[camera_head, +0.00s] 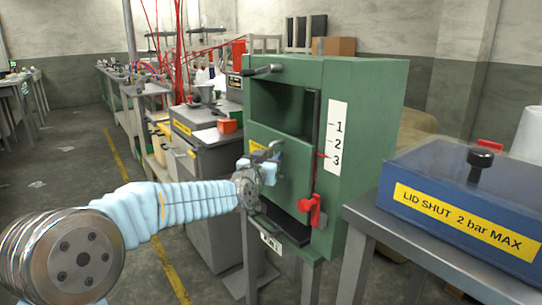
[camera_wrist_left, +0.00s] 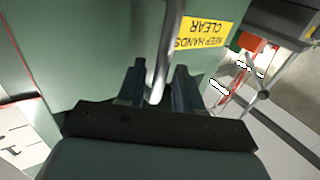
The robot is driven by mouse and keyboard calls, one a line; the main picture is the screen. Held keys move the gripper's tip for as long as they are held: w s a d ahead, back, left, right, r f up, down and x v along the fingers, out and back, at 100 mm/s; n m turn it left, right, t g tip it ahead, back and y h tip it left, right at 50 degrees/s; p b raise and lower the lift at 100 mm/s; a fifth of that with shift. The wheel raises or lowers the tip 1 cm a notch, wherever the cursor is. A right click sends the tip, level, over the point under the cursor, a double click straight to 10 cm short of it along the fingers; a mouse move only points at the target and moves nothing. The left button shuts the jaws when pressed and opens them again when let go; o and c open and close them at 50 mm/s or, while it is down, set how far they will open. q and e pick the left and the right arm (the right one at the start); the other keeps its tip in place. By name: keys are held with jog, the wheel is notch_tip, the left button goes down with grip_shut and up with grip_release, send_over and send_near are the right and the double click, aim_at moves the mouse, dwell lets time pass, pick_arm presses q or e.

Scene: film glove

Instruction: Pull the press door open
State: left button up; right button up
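The green press (camera_head: 352,150) stands at the middle of the head view. Its green door (camera_head: 292,165) covers the lower part of the front, and a dark gap shows above it. My left gripper (camera_head: 262,168) is at the door's metal handle, which also shows as a grey bar (camera_wrist_left: 166,50) in the left wrist view. There the two fingers (camera_wrist_left: 160,88) stand on either side of the bar, with narrow gaps seeming to show beside it. A yellow KEEP HANDS CLEAR label (camera_wrist_left: 205,32) is on the door beside the bar. My right gripper is out of view.
A red lever (camera_head: 312,208) sticks out at the press's lower right front. A blue lidded box (camera_head: 420,180) stands on a grey table (camera_head: 400,235) at the right. A grey cabinet (camera_head: 205,165) stands close at the left of the press.

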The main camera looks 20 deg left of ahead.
pick_arm(q)
jog(key=shift+w, duration=0.4)
jog(key=shift+c, duration=0.4)
grip_shut()
